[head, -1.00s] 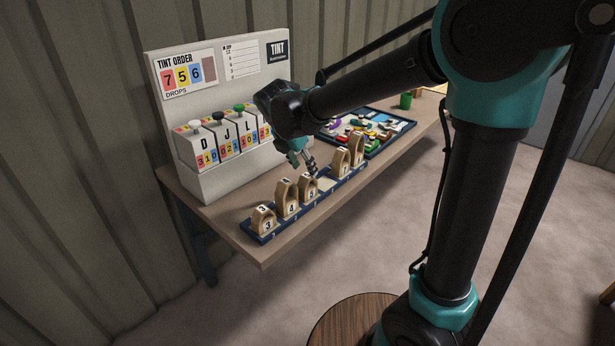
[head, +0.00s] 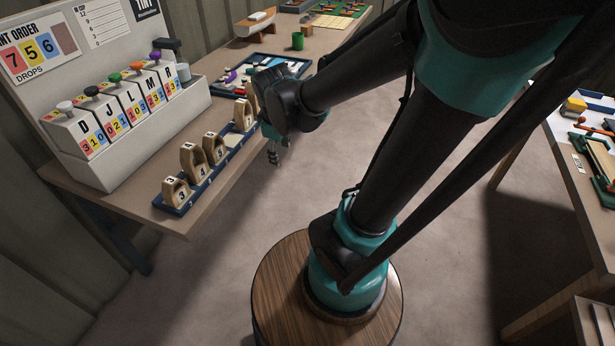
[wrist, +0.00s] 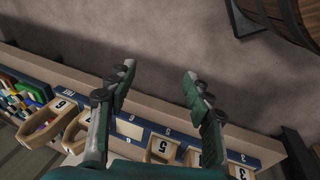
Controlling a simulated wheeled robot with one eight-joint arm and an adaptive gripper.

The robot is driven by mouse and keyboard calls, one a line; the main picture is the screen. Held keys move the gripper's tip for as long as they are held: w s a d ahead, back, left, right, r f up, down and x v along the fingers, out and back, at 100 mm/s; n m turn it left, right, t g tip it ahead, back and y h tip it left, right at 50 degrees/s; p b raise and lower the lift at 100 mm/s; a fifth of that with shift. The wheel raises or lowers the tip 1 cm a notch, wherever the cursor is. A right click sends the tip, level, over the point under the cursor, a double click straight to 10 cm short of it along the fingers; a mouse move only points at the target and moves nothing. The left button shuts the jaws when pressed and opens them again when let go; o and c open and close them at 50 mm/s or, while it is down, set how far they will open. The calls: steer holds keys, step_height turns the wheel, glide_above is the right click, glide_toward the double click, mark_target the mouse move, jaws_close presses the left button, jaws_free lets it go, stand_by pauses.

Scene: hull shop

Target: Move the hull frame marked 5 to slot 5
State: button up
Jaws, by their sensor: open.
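The hull frame marked 5 (head: 215,149), a small wooden arch, stands upright in the blue rack (head: 183,207) on the table. It is beside the frame marked 4 (head: 193,161), on the near side of a bare pale slot (head: 232,140). The wrist view shows the rack inverted, with the bare slot (wrist: 130,129) and a frame right of it that looks like the 5 (wrist: 161,149). My gripper (head: 274,152) is open and empty, off the rack's front side; its spread fingers (wrist: 158,76) show in the wrist view. I cannot read which slot is slot 5.
The frame marked 3 (head: 176,192) stands at the rack's near end. Another frame (head: 243,114) stands past the bare slot, partly near my arm. A white dispenser (head: 130,120) rises behind the rack. A tray of colourful pieces (head: 250,75) lies farther along. The floor in front is clear.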

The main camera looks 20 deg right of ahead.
steer(key=s+d+f+m, duration=0.5)
steer(key=s+m, duration=0.3)
steer(key=m, duration=0.2)
steer(key=shift+d+f+t+y, duration=0.3)
steer(key=shift+d+t+y, duration=0.1)
steer(key=shift+d, duration=0.15)
steer(key=shift+w, duration=0.1)
